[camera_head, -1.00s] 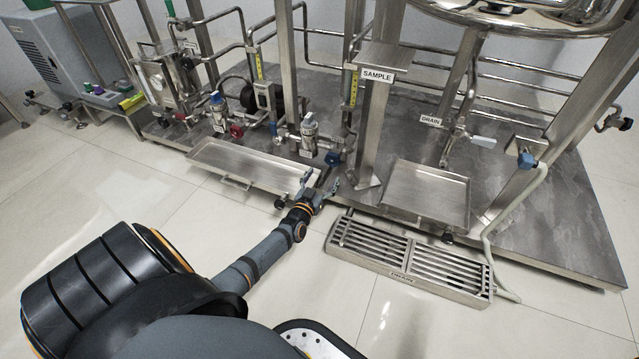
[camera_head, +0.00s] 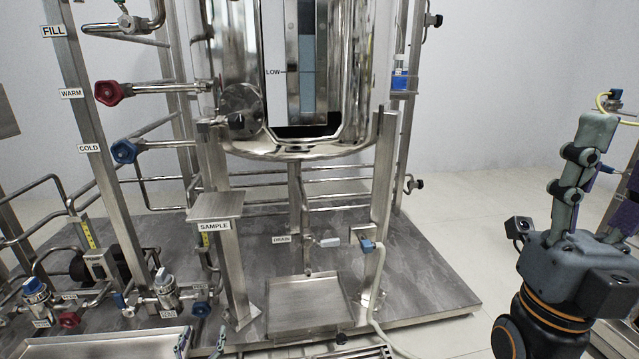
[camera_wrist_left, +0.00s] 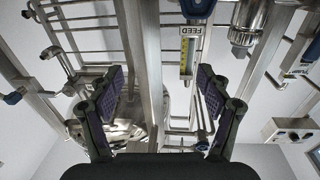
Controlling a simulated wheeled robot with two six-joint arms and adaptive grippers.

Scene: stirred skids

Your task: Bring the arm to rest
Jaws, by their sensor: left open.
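My left gripper (camera_head: 203,342) shows only by its fingertips at the bottom edge of the head view, in front of the skid beside the left drip tray (camera_head: 140,343). In the left wrist view my left gripper (camera_wrist_left: 160,75) has its two purple-padded fingers wide apart, with nothing between them. The rest of the left arm is out of the head view. My right gripper (camera_head: 600,175) stands large at the right edge, pointing up and partly cut off; its finger spacing is unclear.
The steel skid floor (camera_head: 425,280) fills the middle, with the SAMPLE post (camera_head: 236,270), a right tray (camera_head: 308,300) and the vessel (camera_head: 370,70). A pale hose (camera_head: 378,300) runs down at its front. The pale floor at right (camera_head: 460,220) is clear.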

